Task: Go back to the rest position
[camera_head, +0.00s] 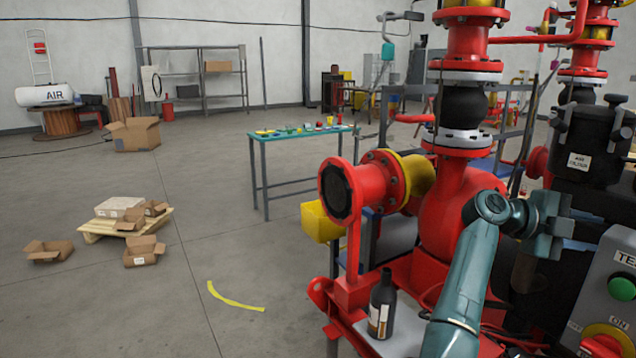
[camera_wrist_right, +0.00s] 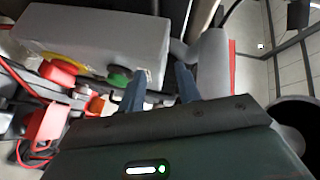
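My right arm rises from the bottom of the head view, in front of the red pump (camera_head: 452,215). My right gripper (camera_head: 592,228) points to the right, above and left of a grey control box (camera_head: 612,268) with a green button (camera_head: 621,289). In the right wrist view its two fingers (camera_wrist_right: 160,90) stand apart with nothing held between them. The control box (camera_wrist_right: 95,35) lies beyond them there, and its green button (camera_wrist_right: 119,75) shows close to the left finger. I cannot tell whether a finger touches it. My left gripper is not in view.
A dark bottle (camera_head: 381,305) stands on the skid's plate beside my right arm. A black motor housing (camera_head: 590,150) is close behind the gripper. A green-topped table (camera_head: 300,134), a pallet (camera_head: 98,228) and open cartons stand farther left. The floor between is mostly clear.

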